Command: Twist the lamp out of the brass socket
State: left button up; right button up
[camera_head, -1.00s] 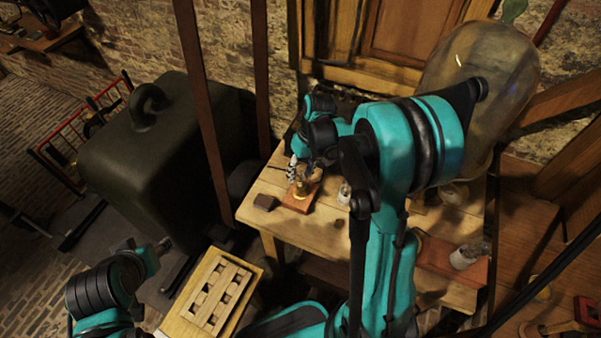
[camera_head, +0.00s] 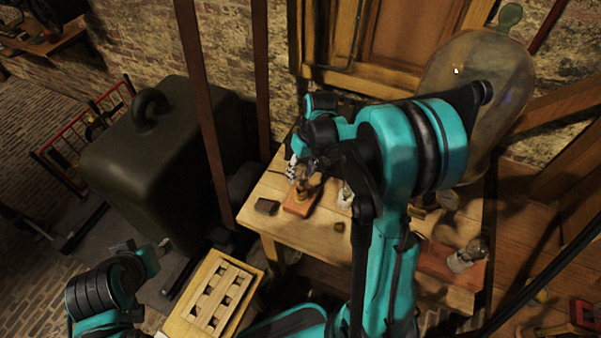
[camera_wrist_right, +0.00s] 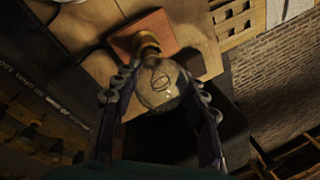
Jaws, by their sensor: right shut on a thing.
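The lamp is a clear glass bulb (camera_wrist_right: 160,86) with a filament, seen between my right gripper's (camera_wrist_right: 160,92) two fingers in the right wrist view. The fingers are shut on its glass. Its neck points to the brass socket (camera_wrist_right: 147,45) on a reddish wooden block (camera_wrist_right: 168,32). I cannot tell whether the lamp's base is still inside the socket. In the head view my right gripper (camera_head: 298,172) reaches down over the block (camera_head: 301,203) and hides most of the lamp. My left gripper (camera_head: 150,248) is at the lower left, away from the table; its finger state is unclear.
The wooden table (camera_head: 285,233) also bears a small dark block (camera_head: 266,207) and a glass jar (camera_head: 345,195). Another wooden base with a glass piece (camera_head: 468,255) is at the right. A slotted wooden tray (camera_head: 217,300) stands in front. A big dark weight (camera_head: 165,150) is at left.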

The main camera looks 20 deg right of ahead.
aim_at(299, 167)
jog(key=shift+r+p, duration=1.85)
jog(key=shift+r, duration=0.7)
jog(key=shift+f, duration=0.15)
